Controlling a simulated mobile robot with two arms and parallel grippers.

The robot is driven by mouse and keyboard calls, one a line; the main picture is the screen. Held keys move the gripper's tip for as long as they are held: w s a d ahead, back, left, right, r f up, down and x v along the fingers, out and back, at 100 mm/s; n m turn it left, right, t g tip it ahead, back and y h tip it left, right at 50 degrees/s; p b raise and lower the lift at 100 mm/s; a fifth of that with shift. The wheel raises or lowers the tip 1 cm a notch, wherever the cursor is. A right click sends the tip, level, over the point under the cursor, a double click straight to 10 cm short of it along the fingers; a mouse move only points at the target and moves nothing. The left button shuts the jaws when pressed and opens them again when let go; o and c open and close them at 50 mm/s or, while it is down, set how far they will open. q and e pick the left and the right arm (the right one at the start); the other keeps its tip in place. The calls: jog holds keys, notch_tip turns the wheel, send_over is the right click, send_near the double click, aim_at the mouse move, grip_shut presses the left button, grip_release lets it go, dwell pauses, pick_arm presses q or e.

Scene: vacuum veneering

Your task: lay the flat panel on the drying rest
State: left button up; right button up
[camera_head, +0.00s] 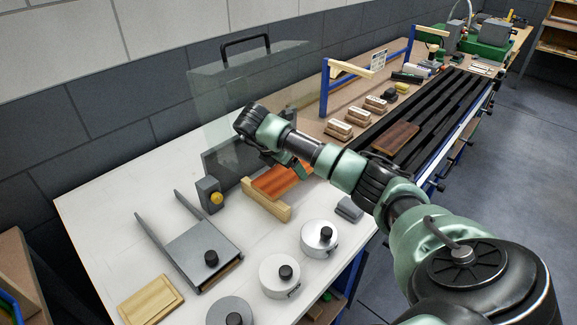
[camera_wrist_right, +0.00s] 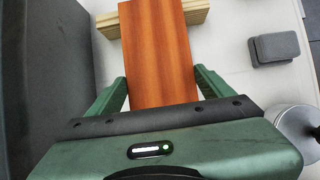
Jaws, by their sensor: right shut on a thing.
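The flat panel, an orange-red wood board (camera_head: 275,182), is at the middle of the white bench in the head view. It also fills the upper middle of the wrist view (camera_wrist_right: 157,45). My right gripper (camera_head: 300,168) is shut on its near end, with one green finger on each long edge (camera_wrist_right: 160,88). The panel's far end lies over a pale wooden support (camera_head: 267,208), whose ends show beside it in the wrist view (camera_wrist_right: 195,13); I cannot tell if they touch. Black slatted rails (camera_head: 440,115), possibly the drying rest, stretch to the back right and carry a brown board (camera_head: 396,138). My left gripper is not in view.
A transparent hood (camera_head: 245,85) with a black handle stands behind my arm. A grey box with a yellow knob (camera_head: 209,194) is left of the panel. Round knobbed weights (camera_head: 318,238) and a grey block (camera_head: 348,209) are nearby.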

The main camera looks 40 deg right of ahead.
jog(key=shift+f, duration=0.1)
jog(key=o, duration=1.4)
jog(key=shift+o, duration=0.2)
notch_tip(320, 180, up, 8)
jog(key=shift+w+f+b, duration=0.1)
jog(key=shift+f+b, duration=0.05)
jog(key=shift+b, duration=0.7)
notch_tip(320, 180, up, 12)
jog(key=p, duration=0.4)
send_over(289, 170)
jog(key=shift+r, duration=0.2)
jog(key=shift+a+f, duration=0.1)
